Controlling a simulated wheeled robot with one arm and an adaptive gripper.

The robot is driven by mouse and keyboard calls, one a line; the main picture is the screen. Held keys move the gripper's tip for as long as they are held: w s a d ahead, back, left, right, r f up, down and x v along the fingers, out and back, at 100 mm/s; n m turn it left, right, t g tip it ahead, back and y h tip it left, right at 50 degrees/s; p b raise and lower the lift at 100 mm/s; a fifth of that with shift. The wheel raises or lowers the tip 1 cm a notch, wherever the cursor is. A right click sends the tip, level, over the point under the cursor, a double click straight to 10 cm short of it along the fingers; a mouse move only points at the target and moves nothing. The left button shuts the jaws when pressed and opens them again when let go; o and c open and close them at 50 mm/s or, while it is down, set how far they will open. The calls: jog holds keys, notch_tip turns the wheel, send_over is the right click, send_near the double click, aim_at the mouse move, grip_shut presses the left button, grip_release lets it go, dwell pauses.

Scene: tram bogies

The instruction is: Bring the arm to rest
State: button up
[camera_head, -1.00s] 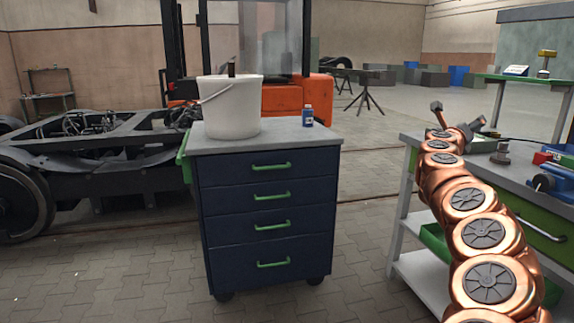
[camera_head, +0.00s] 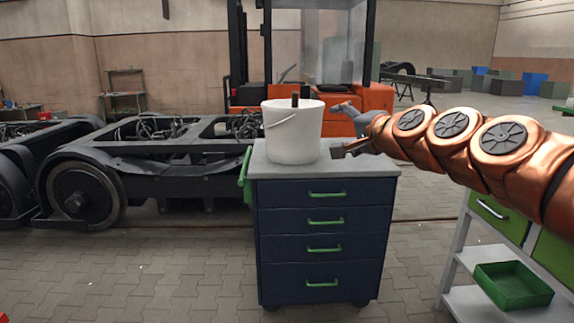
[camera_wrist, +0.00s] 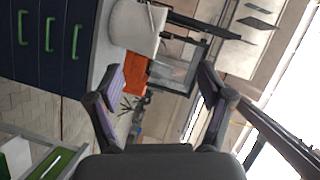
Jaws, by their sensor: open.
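My copper-coloured arm reaches in from the right edge of the head view, stretched out roughly level. My gripper (camera_head: 343,129) is at its far end, in front of the orange forklift and over the right part of the blue drawer cabinet in the picture. Its two fingers stand apart with nothing between them. In the wrist view my gripper (camera_wrist: 162,82) is also open and empty, with the view tilted sideways. The small blue bottle seen earlier on the cabinet top does not show in the head view now.
A white bucket (camera_head: 293,135) stands on the blue drawer cabinet (camera_head: 325,235), left of my gripper. A workbench (camera_head: 470,262) with a green tray (camera_head: 512,285) is below my arm. The orange forklift (camera_head: 375,98) and a dark bogie (camera_head: 150,165) stand behind.

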jog(key=s+a+f+n+g+h+p, duration=0.1)
jog(key=s+a+f+n+g+p, duration=0.25)
jog(key=s+f, duration=0.5)
jog(key=s+a+f+n+g+h+p, duration=0.15)
jog(key=s+f+n+g+p, duration=0.3)
jog(key=s, duration=0.65)
jog(key=s+d+f+g+h+p, duration=0.1)
jog(key=s+d+f+g, duration=0.2)
jog(key=s, duration=0.5)
jog(key=s+d+f+n+g+h+p, duration=0.1)
jog(key=s+d+f+g, duration=0.1)
jog(key=s, duration=0.7)
jog(key=s+d+f+g+h+p, duration=0.1)
jog(key=s+d+f+g+h, duration=0.1)
jog(key=s+d, duration=0.4)
notch_tip(320, 180, down, 3)
jog(key=shift+s+r+n+g+p, duration=0.15)
jog(key=shift+s+n+g+p, duration=0.25)
jog(key=shift+s+g, duration=0.6)
